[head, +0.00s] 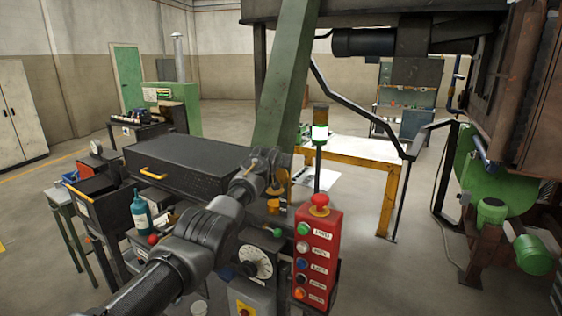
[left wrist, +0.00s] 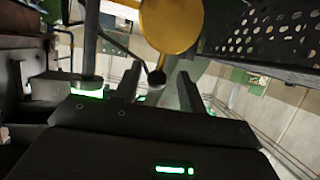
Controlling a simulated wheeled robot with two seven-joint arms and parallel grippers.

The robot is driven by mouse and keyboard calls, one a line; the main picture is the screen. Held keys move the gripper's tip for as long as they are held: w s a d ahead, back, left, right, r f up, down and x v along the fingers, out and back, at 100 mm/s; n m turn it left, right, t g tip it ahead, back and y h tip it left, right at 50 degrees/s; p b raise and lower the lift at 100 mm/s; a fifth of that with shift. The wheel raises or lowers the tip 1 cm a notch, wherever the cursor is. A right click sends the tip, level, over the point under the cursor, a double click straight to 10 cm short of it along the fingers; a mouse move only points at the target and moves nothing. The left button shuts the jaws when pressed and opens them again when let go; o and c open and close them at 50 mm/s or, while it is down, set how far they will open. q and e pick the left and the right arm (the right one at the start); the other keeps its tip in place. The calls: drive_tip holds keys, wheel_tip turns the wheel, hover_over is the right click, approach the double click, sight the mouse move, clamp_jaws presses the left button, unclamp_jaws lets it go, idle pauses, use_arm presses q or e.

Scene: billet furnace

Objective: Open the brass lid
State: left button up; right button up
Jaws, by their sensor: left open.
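The brass lid (left wrist: 170,22) is a round golden disc at the top of the left wrist view, cut off by the frame edge. A short stem with a dark ball knob (left wrist: 157,78) hangs below it in the picture. My left gripper (left wrist: 157,88) is open, and the knob appears between its two fingertips; I cannot tell whether they touch it. In the head view the lid (head: 283,178) is a small brass shape just right of my left gripper (head: 272,184), partly hidden by it. A small brass-orange part (head: 273,206) sits just below. My right gripper is out of view.
A red button box (head: 318,255) with a red mushroom button stands right of my arm. A dial panel (head: 257,262) is below the gripper. A black perforated cover (head: 185,165) lies left, and a green post (head: 283,80) rises behind.

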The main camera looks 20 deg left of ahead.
use_arm(q)
drive_tip(key=shift+s+a, duration=0.1)
drive_tip(key=shift+s, duration=0.05)
drive_tip(key=b+v, duration=0.4)
drive_tip(key=v, duration=0.6)
drive_tip(key=shift+s+d+b, duration=0.2)
drive_tip(key=shift+b, duration=0.1)
drive_tip(key=shift+r, duration=0.15)
drive_tip(key=shift+c, duration=0.4)
